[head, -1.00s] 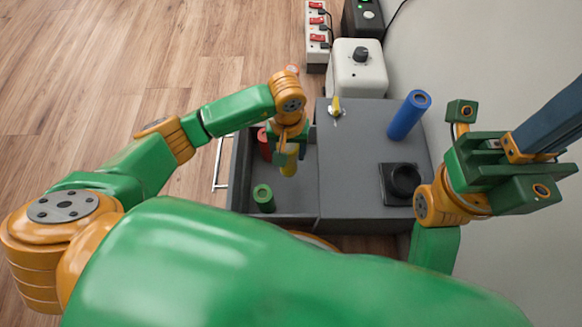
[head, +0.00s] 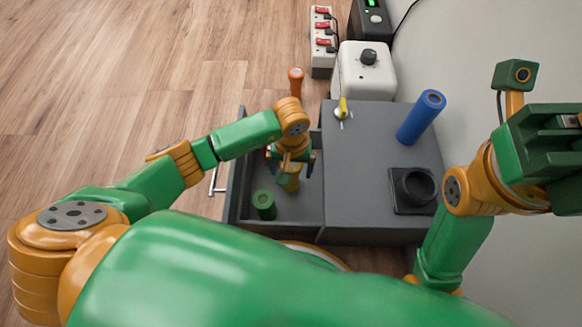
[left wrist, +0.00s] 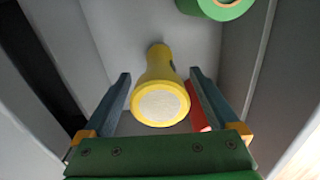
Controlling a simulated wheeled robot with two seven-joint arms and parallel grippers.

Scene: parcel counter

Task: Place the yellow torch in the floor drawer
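The yellow torch (head: 290,179) is inside the open grey drawer (head: 233,190), with its pale lens end up. In the left wrist view the torch (left wrist: 160,90) lies between the two fingers, with a gap on each side. My left gripper (head: 290,163) is open around its upper part and reaches down into the drawer. Whether the torch's lower end rests on the drawer floor is hard to see. My right gripper (head: 550,150) is at the right edge, away from the drawer, its fingertips cut off or hidden.
A green cylinder (head: 264,204) and a partly hidden red item (left wrist: 197,108) are also in the drawer. The cabinet top (head: 365,150) bears a blue cylinder (head: 420,117), a black round holder (head: 414,186) and a yellow lever (head: 342,108). An orange torch-like item (head: 296,80) stands behind the drawer.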

